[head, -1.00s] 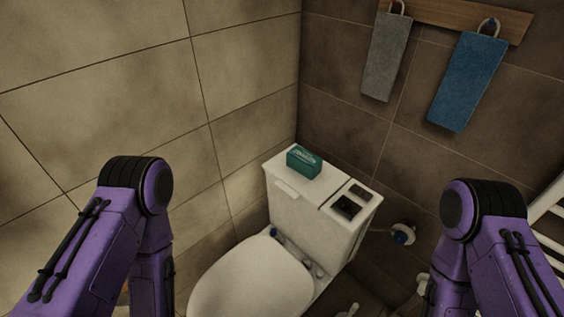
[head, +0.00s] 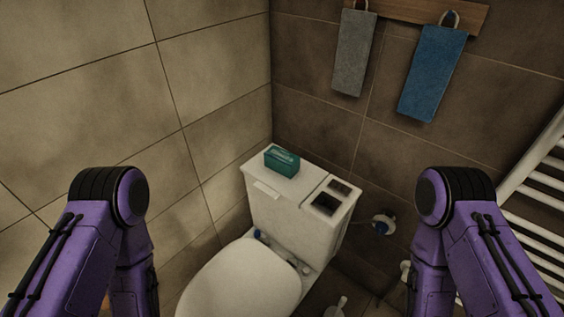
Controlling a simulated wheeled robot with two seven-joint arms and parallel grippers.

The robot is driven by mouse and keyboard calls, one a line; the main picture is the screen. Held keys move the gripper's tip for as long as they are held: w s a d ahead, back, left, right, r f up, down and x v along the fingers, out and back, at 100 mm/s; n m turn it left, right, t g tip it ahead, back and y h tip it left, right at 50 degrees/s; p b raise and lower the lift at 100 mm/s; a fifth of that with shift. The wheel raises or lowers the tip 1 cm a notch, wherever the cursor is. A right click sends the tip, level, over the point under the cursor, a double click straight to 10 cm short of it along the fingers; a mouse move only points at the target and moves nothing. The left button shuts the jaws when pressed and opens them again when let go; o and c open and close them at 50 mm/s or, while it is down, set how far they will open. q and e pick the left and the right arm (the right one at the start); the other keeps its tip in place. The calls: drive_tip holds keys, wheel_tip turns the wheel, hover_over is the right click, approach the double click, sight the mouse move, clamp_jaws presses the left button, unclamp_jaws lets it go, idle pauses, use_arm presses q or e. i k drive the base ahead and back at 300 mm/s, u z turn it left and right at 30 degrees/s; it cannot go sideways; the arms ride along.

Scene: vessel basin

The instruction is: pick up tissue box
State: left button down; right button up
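The tissue box (head: 281,161) is a small teal-green box. It rests on the left part of the toilet's white cistern lid (head: 262,178), close to the corner of the walls. My two purple arms come in from the lower left and lower right, and only their upper links and black joints show. Both grippers are out of the picture. Nothing touches the tissue box.
The toilet's closed white seat lid (head: 240,284) is in front of the cistern. Tiled walls close in behind and to the left. A grey towel (head: 353,52) and a blue towel (head: 432,72) hang on the back wall. A white towel radiator (head: 545,190) is at the right.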

sight(286, 163)
drive_tip(key=z, duration=1.2)
drive_tip(key=i, duration=0.4)
drive_tip(key=u, duration=0.55)
